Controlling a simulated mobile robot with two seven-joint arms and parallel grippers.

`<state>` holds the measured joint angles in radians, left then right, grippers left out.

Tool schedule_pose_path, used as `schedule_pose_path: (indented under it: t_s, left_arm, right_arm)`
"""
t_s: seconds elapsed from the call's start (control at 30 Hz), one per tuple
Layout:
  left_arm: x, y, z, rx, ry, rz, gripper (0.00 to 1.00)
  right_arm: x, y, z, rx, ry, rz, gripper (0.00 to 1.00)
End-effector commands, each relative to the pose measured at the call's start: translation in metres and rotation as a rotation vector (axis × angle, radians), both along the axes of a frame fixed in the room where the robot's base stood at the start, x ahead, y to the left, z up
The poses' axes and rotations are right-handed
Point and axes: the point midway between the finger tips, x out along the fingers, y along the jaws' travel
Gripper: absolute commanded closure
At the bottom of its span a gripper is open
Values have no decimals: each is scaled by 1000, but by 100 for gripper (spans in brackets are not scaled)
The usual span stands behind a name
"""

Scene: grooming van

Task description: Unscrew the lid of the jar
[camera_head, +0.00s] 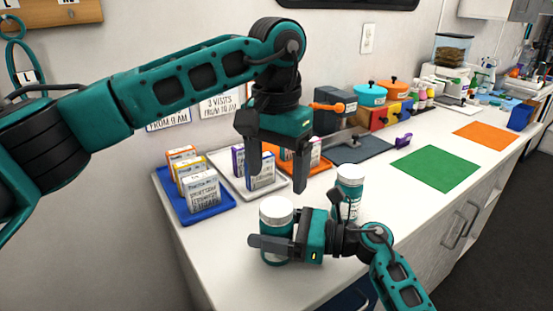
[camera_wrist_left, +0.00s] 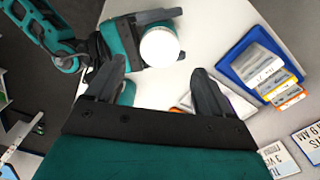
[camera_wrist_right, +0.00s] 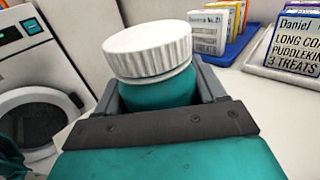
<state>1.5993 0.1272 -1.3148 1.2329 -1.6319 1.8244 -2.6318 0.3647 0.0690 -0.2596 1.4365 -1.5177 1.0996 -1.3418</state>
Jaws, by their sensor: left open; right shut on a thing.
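A teal jar with a white ribbed lid (camera_head: 277,210) stands near the front left of the counter. My right gripper (camera_head: 262,238) is shut around its body from the side. In the right wrist view the white lid (camera_wrist_right: 148,46) sits on top of the teal jar body (camera_wrist_right: 158,92), between the fingers. My left gripper (camera_head: 276,180) is open and empty, pointing down above this jar, apart from the lid. In the left wrist view the lid (camera_wrist_left: 159,47) shows beyond the fingertips. A second teal jar with a white lid (camera_head: 349,182) stands just behind and right.
A blue tray (camera_head: 217,214) with small boxes stands left of the jars, with a white tray (camera_head: 277,184) and an orange tray behind. A green mat (camera_head: 436,168) and an orange mat (camera_head: 485,136) lie to the right. The counter's front edge is close to the held jar.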

Motion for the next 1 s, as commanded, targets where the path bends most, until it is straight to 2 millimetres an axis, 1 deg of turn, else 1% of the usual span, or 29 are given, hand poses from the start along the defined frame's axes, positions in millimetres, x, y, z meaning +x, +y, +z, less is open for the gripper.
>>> schedule_pose_path:
  t_s: [0.03,0.2,0.4,0.57,0.77,0.87,1.0]
  left_arm:
    - [-1,0,-9,1,4,0,18]
    - [-1,0,-37,1,4,1,18]
    - [-1,0,-59,-1,3,2,18]
    - [0,0,-65,1,1,2,18]
    - [0,0,-65,1,1,3,18]
    - [0,0,-65,1,1,3,26]
    - [0,0,-65,1,1,3,39]
  right_arm:
    - [0,0,0,0,1,0,100]
    - [0,0,0,0,1,0,100]
    - [0,0,0,0,0,0,100]
    - [0,0,0,0,0,0,100]
    - [0,0,0,0,0,0,100]
    - [0,0,0,0,1,0,100]
    - [0,0,0,0,0,0,100]
